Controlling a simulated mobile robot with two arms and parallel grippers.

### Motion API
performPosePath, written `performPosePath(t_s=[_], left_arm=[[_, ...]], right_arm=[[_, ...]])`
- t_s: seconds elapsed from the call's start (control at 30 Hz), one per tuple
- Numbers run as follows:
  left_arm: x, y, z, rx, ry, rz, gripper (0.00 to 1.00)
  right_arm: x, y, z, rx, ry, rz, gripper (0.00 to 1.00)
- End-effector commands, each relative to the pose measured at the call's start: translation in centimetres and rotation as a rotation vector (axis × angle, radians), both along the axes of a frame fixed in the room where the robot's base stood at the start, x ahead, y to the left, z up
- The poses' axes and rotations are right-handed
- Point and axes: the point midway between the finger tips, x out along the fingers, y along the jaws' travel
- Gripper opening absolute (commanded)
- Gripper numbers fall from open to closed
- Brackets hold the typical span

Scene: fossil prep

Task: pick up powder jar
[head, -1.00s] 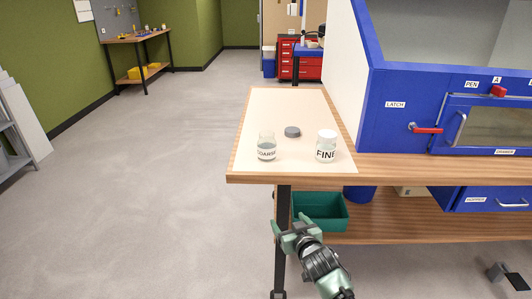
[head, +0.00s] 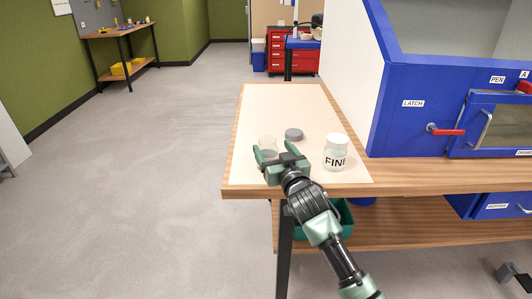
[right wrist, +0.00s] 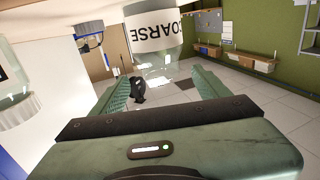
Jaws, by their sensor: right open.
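Two powder jars stand upright on the pale mat. The glass jar labelled COARSE (head: 268,142) has no lid on and is partly hidden behind my right gripper (head: 274,151). In the right wrist view, which is upside down, the COARSE jar (right wrist: 155,32) shows ahead of the two fingers (right wrist: 160,90). The fingers are open and empty, and the jar appears beyond their tips. The jar labelled FINE (head: 335,156) has a white lid and stands to the gripper's right. My left gripper is not in view.
A loose grey lid (head: 294,134) lies on the mat (head: 285,100) behind the jars. A blue and white cabinet (head: 410,130) with a red latch handle stands at the right. A green bin (head: 340,219) sits on the lower shelf. The floor to the left is clear.

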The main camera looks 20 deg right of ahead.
Motion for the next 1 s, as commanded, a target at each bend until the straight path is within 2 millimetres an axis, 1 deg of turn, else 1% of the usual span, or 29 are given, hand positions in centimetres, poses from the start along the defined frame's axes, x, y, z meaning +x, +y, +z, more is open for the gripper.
performPosePath(t_s=[0.03,0.1,0.2,0.33,0.4,0.57,0.7,0.77,0.8,0.87,0.9,0.97,1.0], left_arm=[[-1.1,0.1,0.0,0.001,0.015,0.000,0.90],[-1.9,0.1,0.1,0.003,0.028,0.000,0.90],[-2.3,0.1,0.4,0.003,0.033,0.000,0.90],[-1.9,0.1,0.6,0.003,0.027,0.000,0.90],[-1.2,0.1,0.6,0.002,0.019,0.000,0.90],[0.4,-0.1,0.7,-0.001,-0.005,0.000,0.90],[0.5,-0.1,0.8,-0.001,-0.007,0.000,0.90],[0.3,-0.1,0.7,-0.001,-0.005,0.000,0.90],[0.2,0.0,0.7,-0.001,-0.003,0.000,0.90],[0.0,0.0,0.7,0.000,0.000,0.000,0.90],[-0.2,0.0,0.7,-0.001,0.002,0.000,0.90],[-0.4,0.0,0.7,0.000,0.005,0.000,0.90],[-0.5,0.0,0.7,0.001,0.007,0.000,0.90]], right_arm=[[0.4,0.0,0.1,0.000,-0.001,0.000,0.76],[1.1,0.1,0.0,0.001,0.001,0.000,0.76],[2.6,0.1,0.0,0.000,0.001,0.000,0.76],[4.4,0.2,-0.2,0.000,0.001,0.000,0.76],[5.0,0.2,-0.2,0.001,0.000,0.001,0.76],[5.4,0.2,-0.3,0.001,0.001,0.001,0.76],[5.4,0.2,-0.3,0.000,0.001,0.001,0.76],[5.4,0.2,-0.3,0.000,0.001,0.001,0.59],[5.4,0.2,-0.3,0.000,0.001,0.001,0.48],[5.4,0.2,-0.3,0.000,0.001,0.001,0.31],[5.4,0.2,-0.3,0.000,0.001,0.001,0.20],[5.4,0.2,-0.3,0.000,0.001,0.001,0.04],[5.4,0.2,-0.3,0.000,0.001,0.001,0.00]])
